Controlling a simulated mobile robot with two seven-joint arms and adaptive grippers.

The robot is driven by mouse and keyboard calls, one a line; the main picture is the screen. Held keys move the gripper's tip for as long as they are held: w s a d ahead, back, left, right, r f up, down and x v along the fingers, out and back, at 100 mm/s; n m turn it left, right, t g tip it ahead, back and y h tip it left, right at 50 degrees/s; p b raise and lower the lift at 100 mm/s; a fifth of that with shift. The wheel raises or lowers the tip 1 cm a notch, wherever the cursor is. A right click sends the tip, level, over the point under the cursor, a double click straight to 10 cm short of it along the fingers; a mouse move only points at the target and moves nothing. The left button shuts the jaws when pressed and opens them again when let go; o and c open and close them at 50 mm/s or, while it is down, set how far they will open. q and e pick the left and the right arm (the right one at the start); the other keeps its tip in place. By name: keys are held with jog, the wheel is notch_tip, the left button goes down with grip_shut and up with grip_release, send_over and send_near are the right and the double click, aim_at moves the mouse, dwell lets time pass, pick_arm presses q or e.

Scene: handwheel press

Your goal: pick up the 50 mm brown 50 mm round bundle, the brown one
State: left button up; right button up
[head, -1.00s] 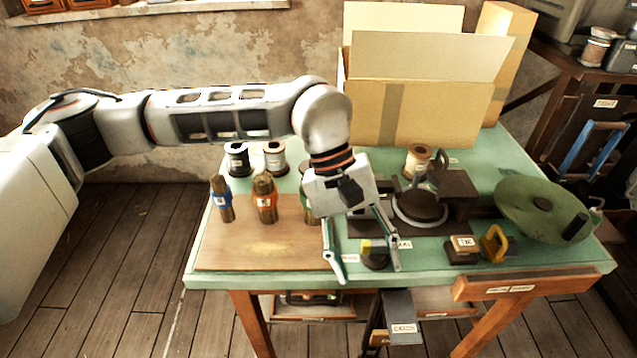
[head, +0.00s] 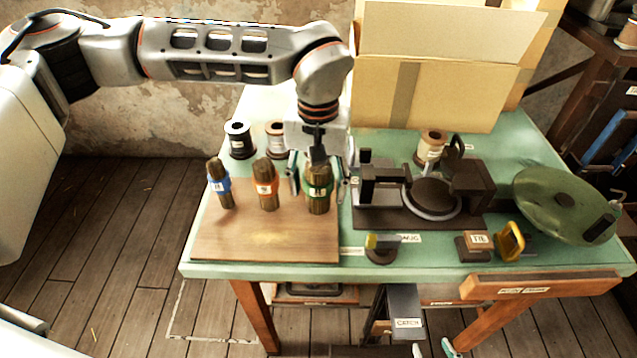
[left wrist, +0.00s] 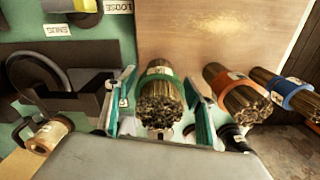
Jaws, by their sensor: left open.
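Three upright bundles of brown sticks stand on a wooden board (head: 270,240) in the head view. They are a blue-banded bundle (head: 220,187), an orange-banded bundle (head: 265,187) and a green-banded bundle (head: 319,203), all similarly brown. My left gripper (head: 318,192) is open, with its fingers on either side of the green-banded bundle. In the left wrist view this bundle (left wrist: 160,100) sits between the parted fingers, with gaps visible. The orange-banded bundle (left wrist: 235,95) and blue-banded bundle (left wrist: 290,95) lie to its right there. My right gripper is not in view.
A dark press fixture (head: 435,195) stands right of the green-banded bundle. Spools, including a black one (head: 240,140), stand behind the bundles. A cardboard box (head: 440,95) is at the back and a green handwheel (head: 560,205) at the right. The board's front is clear.

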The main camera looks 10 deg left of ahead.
pick_arm(q)
jog(key=shift+f, duration=1.05)
jog(key=c, duration=1.1)
jog(key=shift+r, duration=0.1)
